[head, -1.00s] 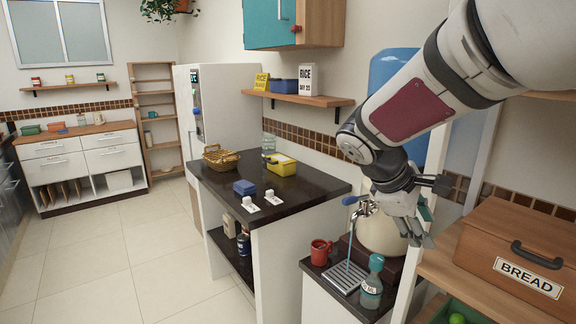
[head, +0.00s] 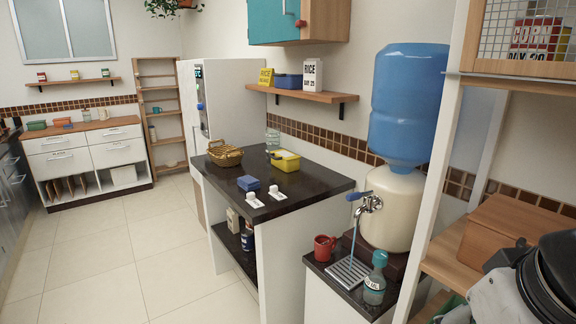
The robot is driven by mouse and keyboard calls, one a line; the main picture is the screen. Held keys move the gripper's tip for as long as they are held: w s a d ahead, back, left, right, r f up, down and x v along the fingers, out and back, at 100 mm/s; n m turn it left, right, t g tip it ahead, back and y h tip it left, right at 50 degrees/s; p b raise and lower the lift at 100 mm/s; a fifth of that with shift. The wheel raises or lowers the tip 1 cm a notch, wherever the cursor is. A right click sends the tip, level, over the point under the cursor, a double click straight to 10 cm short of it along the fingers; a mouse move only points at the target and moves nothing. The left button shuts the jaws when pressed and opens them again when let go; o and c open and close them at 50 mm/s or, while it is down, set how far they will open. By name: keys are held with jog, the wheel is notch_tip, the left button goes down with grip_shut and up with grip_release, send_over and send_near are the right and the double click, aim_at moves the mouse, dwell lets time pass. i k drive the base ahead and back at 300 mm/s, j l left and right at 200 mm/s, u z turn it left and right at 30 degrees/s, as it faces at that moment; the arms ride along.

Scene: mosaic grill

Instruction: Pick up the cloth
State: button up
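A small blue item (head: 248,183), which looks like a folded cloth, lies on the dark counter (head: 315,187) near its front left edge. It is too small in the view to be sure that it is cloth. No other thing in view is clearly a cloth. Part of my arm fills the lower right corner, beside the wooden shelf. My gripper's fingers do not show, so nothing can be seen held.
White switch-like pieces (head: 274,192) sit right of the blue item. A wicker basket (head: 225,154) and yellow container (head: 286,161) stand behind. A red mug (head: 324,248), a bottle (head: 375,283) and a water dispenser (head: 393,205) are nearer. The tiled floor (head: 110,260) at left is clear.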

aim_at(247, 182)
jog(key=i+j+z, duration=0.15)
jog(key=z, duration=0.2)
jog(key=i+j+z, duration=0.15)
jog(key=z, duration=0.2)
jog(key=i+j+z, duration=0.1)
jog(key=j, duration=0.3)
jog(key=i+j+z, duration=0.1)
jog(key=j, duration=0.25)
jog(key=i+j, duration=0.2)
jog(key=j, duration=0.25)
jog(key=i+j+z, duration=0.15)
jog(key=j, duration=0.2)
jog(key=i+j+z, duration=0.1)
jog(key=j, duration=0.35)
jog(key=i+j, duration=0.1)
jog(key=j, duration=0.3)
jog(key=i+j, duration=0.1)
jog(key=j, duration=0.3)
jog(key=i+j, duration=0.15)
jog(key=j, duration=0.2)
jog(key=i+j, duration=0.1)
jog(key=j, duration=0.3)
